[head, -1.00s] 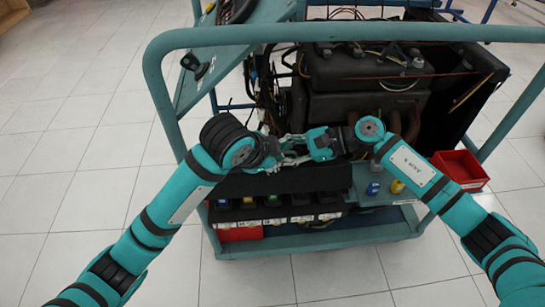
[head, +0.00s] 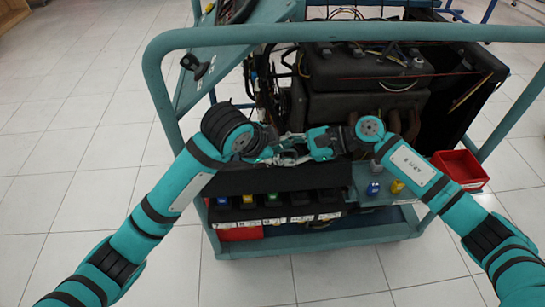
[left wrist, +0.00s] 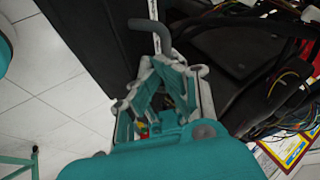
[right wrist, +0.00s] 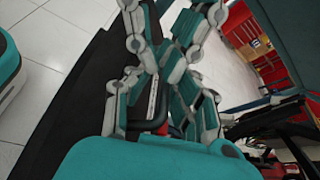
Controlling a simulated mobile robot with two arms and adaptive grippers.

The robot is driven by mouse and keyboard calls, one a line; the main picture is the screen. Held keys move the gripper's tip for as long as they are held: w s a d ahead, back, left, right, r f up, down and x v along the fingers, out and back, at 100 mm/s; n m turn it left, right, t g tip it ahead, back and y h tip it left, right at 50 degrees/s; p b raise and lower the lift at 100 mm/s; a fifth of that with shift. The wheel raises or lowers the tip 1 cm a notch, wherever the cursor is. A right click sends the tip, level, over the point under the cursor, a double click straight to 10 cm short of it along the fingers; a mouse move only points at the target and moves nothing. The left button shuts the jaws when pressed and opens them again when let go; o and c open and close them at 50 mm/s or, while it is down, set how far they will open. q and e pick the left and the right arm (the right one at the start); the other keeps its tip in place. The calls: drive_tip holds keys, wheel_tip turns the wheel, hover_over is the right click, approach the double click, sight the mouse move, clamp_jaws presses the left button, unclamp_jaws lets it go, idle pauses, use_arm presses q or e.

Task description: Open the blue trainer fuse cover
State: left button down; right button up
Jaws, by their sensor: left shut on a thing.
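The blue trainer is a teal-framed cart (head: 320,243) carrying a dark engine (head: 370,70). My left gripper (head: 284,152) is in front of the engine, and its fingers close together around a dark curved handle (left wrist: 150,32) in the left wrist view. A dark flat panel (left wrist: 95,40) lies beside that handle. I cannot tell which part is the fuse cover, as the grippers hide much of this spot. My right gripper (head: 303,146) faces the left one closely. In the right wrist view its linkages (right wrist: 165,75) overlap with others, so its opening is unclear.
A teal rail (head: 350,33) crosses above both arms. A row of small bins (head: 270,202), a blue bottle (head: 374,189) and a yellow one (head: 397,187) sit low on the cart. A red tray (head: 460,168) stands at right. Loose wires (left wrist: 270,85) hang near the left gripper.

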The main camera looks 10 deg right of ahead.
use_arm(q)
drive_tip(key=shift+w+a+r, duration=0.1)
drive_tip(key=shift+w+a, duration=0.05)
drive_tip(key=shift+w, duration=0.05)
use_arm(e)
drive_tip(key=shift+s, duration=0.25)
